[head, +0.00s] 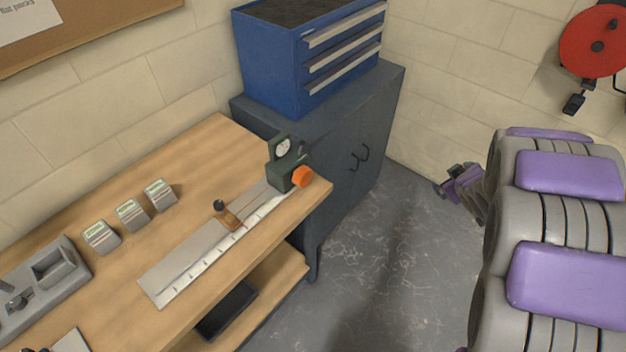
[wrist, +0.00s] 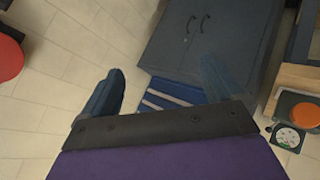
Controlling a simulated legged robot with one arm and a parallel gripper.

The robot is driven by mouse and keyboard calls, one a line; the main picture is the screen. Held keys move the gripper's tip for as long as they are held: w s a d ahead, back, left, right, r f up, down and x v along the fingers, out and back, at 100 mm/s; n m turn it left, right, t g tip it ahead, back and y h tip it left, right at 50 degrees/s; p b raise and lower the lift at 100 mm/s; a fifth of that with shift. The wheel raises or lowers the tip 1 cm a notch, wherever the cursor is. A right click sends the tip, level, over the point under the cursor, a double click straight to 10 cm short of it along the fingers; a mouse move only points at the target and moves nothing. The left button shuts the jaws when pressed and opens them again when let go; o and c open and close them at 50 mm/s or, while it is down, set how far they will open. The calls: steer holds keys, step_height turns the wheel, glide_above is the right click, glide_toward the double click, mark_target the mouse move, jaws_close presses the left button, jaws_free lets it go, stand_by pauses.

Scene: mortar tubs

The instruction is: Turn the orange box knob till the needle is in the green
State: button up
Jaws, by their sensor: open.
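A dark green box (head: 287,171) stands at the right end of a long metal rail with a scale on the workbench. An orange knob (head: 302,177) sticks out of its right side, and a round white dial (head: 283,147) sits on top. In the wrist view the knob (wrist: 306,113) and dial (wrist: 288,138) show at the right edge, with the picture turned over. The needle and any green zone are too small to read. My gripper (head: 458,184) is open and empty, well to the right of the knob, above the floor. Its two fingers (wrist: 160,75) are spread apart.
A dark cabinet (head: 350,150) carrying a blue drawer chest (head: 300,65) stands behind the bench end. Small blocks (head: 130,213) and a grey fixture (head: 45,280) lie on the workbench (head: 90,290). A red reel (head: 592,40) hangs on the right wall. Open floor (head: 390,240) lies between bench and arm.

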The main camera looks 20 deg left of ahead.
steer(key=w+a+f+n+y, duration=0.2)
steer(key=a+f+n+y, duration=0.15)
steer(key=a+f, duration=0.2)
steer(key=n+g+y+b, duration=0.1)
steer(key=n+g+y, duration=0.3)
steer(key=y, duration=0.9)
glide_toward(307, 178)
steer(key=b+x, duration=0.3)
steer(key=x, duration=0.6)
steer(key=shift+w+a+f, duration=0.1)
steer(key=shift+a+f, duration=0.05)
steer(key=shift+a, duration=0.15)
steer(key=shift+c, duration=0.2)
steer(key=c, duration=1)
steer(key=m+p, duration=0.1)
steer(key=p, duration=0.2)
steer(key=shift+r+m, duration=0.2)
steer(key=shift+m, duration=0.15)
steer(key=m+p, duration=0.2)
steer(key=p, duration=0.2)
steer(key=shift+m, duration=0.4)
steer(key=shift+f+m+p, duration=0.25)
steer(key=shift+m+p, duration=0.3)
steer(key=shift+m, duration=0.15)
